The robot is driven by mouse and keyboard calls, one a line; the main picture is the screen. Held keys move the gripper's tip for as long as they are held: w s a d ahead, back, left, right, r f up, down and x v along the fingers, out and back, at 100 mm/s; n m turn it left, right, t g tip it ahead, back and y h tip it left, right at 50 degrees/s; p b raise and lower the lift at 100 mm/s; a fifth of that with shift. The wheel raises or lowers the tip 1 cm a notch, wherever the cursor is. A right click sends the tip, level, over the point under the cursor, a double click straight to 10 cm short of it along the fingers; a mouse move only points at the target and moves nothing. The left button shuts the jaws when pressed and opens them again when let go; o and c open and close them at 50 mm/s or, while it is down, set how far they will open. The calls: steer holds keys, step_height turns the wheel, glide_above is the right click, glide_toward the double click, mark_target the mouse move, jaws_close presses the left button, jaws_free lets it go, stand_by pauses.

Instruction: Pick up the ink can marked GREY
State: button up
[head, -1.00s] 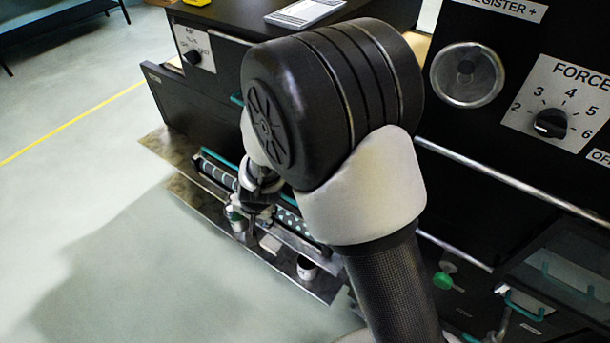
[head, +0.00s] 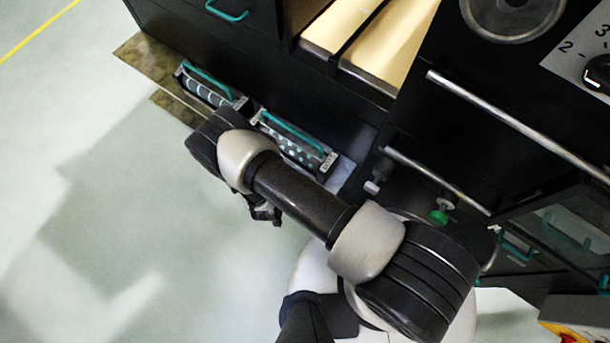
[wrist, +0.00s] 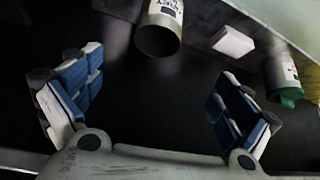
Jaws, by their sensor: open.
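In the wrist view, a white can (wrist: 160,24) with dark lettering shows at the top middle, its dark round end facing me. Its label is cut off by the frame edge, and I cannot read the word for sure. A second white can (wrist: 282,72) with a green end is at the right. My gripper (wrist: 158,98) is open and empty, its blue-padded fingers wide apart, with the first can beyond the gap and not between them. In the head view my gripper (head: 265,212) hangs below my arm, and the cans are hidden.
A small white block (wrist: 233,41) lies between the cans. In the head view, two cartridges with teal handles (head: 210,84) (head: 292,140) lie along the dark machine's foot, by a metal ledge (head: 150,62). Open floor is at the left.

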steer(key=b+x, duration=0.7)
steer(key=x, duration=1)
steer(key=shift+s+d, duration=0.1)
steer(key=shift+s, duration=0.05)
steer(key=shift+r, duration=0.1)
steer(key=shift+c, duration=0.4)
steer(key=c, duration=1.5)
steer(key=shift+c, duration=0.2)
steer(key=shift+r, duration=0.1)
